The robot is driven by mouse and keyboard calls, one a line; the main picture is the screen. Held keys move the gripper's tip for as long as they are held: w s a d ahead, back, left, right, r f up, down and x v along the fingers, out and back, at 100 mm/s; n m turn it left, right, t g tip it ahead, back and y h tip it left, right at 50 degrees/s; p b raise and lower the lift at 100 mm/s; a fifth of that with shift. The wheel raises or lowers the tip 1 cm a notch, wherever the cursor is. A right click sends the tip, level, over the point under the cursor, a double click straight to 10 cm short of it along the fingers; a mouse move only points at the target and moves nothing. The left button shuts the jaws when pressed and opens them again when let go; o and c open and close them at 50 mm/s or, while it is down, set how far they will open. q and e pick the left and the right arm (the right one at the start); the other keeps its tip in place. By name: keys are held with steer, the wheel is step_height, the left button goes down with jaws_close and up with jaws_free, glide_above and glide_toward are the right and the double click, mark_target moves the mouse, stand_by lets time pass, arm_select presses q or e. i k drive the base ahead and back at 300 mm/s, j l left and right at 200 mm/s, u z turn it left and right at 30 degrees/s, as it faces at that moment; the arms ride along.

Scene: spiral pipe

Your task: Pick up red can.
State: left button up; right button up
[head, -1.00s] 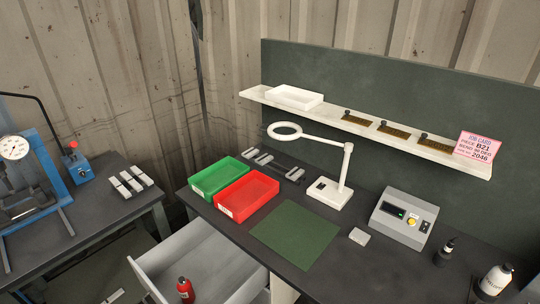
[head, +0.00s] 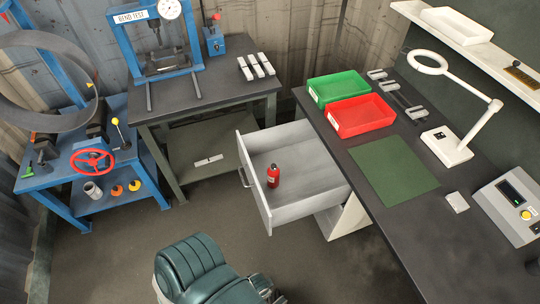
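The red can (head: 273,176) stands upright inside the open drawer, near its front left side. It is a small red cylinder with a dark top and a pale label. The drawer (head: 251,191) is light grey and pulled out from under the dark workbench.
The dark workbench (head: 375,215) carries a green bin (head: 337,88), a red bin (head: 361,116), a green mat (head: 394,170) and a white lamp (head: 447,147). Open floor lies left of the drawer.

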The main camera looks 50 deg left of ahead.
mark_target(272, 174)
steer(key=u, duration=0.45)
steer(key=k+l+u, duration=0.1)
steer(key=u, duration=0.3)
steer(key=k+u, duration=0.1)
steer(key=u, duration=0.35)
steer(key=k+u, duration=0.1)
steer(key=u, duration=0.35)
